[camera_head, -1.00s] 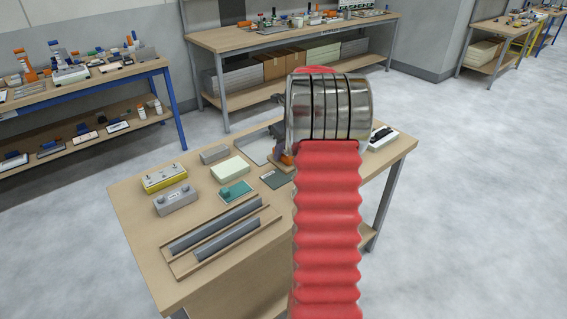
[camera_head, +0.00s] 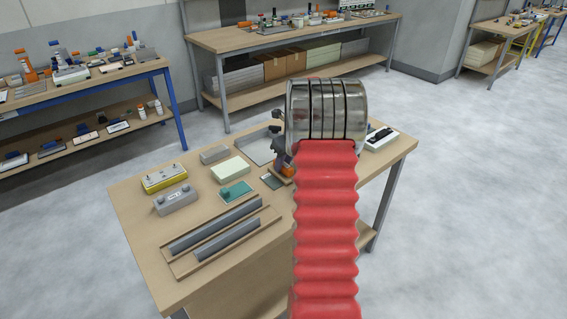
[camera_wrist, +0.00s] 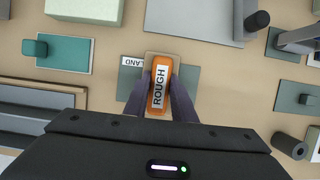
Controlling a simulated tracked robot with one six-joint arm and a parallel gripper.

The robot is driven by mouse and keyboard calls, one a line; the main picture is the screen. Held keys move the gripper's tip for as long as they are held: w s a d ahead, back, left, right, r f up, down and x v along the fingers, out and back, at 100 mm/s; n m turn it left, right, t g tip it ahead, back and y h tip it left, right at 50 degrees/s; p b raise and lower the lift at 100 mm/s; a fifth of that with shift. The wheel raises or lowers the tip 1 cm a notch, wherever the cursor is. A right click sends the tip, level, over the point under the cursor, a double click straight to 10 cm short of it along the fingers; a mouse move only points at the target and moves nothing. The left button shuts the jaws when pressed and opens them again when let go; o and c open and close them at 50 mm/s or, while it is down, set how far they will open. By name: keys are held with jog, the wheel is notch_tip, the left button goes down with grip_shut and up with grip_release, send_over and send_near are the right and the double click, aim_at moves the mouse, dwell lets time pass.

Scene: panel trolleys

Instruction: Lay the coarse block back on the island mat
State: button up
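The coarse block (camera_wrist: 159,86), orange on a tan base and labelled ROUGH, is between the fingers of my gripper (camera_wrist: 160,94) in the wrist view. The fingers are shut on its two sides. The block is over the grey-green island mat (camera_wrist: 189,86) and hides part of the mat's white label, leaving "LAND" readable. I cannot tell whether the block touches the mat. In the head view, the orange of the block (camera_head: 288,171) shows beside my red arm, and a corner of the mat (camera_head: 271,182) is visible.
A teal mat with a teal block (camera_head: 235,192), a pale green block (camera_head: 230,169) and a grey tray (camera_head: 256,149) lie nearby. A wooden rack with two grey bars (camera_head: 218,240) is at the table's front.

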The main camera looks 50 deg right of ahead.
jog(key=o, duration=0.5)
jog(key=shift+c, duration=0.2)
jog(key=shift+r, duration=0.15)
jog(key=v, duration=1.2)
